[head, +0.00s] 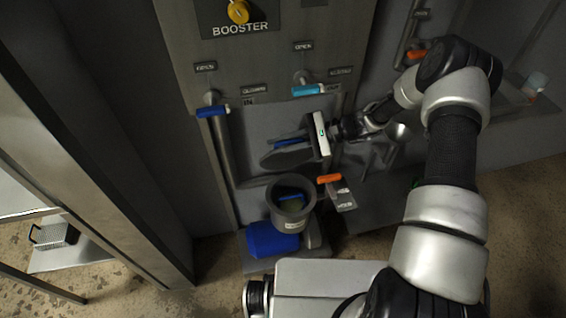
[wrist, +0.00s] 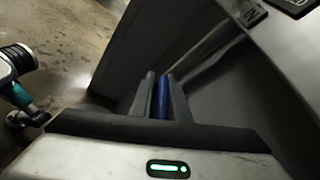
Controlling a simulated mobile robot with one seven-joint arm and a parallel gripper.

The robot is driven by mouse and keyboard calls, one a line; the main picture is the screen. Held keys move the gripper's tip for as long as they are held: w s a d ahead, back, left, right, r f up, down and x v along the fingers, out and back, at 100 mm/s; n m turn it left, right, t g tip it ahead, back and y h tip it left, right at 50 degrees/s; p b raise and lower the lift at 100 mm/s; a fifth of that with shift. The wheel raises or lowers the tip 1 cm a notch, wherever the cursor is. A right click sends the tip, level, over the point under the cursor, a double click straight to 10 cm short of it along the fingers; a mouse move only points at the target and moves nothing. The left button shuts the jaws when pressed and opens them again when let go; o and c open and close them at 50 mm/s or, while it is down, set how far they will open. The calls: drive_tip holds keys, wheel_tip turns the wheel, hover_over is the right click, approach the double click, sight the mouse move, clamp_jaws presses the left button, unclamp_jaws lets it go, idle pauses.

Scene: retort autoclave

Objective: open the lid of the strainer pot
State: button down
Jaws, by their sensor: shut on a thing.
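The strainer pot (head: 280,219) stands low in front of the panel in the head view, a grey round body with its mouth uncovered and something blue and yellowish inside. A dark, flat lid-like piece (head: 272,161) is above and behind the mouth, apart from the rim and tilted. My gripper (head: 286,144) reaches in from the right and is shut on a blue handle by this piece. In the wrist view the blue handle (wrist: 163,96) shows between the two dark fingers (wrist: 164,100). The gripper hides part of the lid, so its hinge cannot be made out.
A blue block-like part (head: 270,240) is at the pot's foot. An orange handle (head: 328,179) is just right of the pot. A pipe with a blue lever (head: 212,112) and a light-blue lever (head: 306,91) are on the panel above. A metal post stands at left.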

drive_tip(key=shift+w+a+r+b, duration=0.1)
drive_tip(key=shift+w+a+b, duration=0.05)
drive_tip(key=shift+w, duration=0.45)
drive_tip(key=shift+w+a+r+b, duration=0.1)
drive_tip(key=shift+w+a+b, duration=0.1)
drive_tip(key=shift+w, duration=0.4)
drive_tip(key=shift+w+a+r+b, duration=0.1)
drive_tip(key=shift+w+b, duration=0.05)
drive_tip(key=shift+w, duration=0.45)
drive_tip(key=c, duration=1.8)
unclamp_jaws()
drive_tip(key=shift+f, duration=0.1)
drive_tip(key=p+v, duration=0.1)
drive_tip(key=v, duration=1.6)
drive_tip(key=shift+w+d+r, duration=0.1)
drive_tip(key=shift+d+r, duration=0.05)
drive_tip(key=shift+r, duration=0.1)
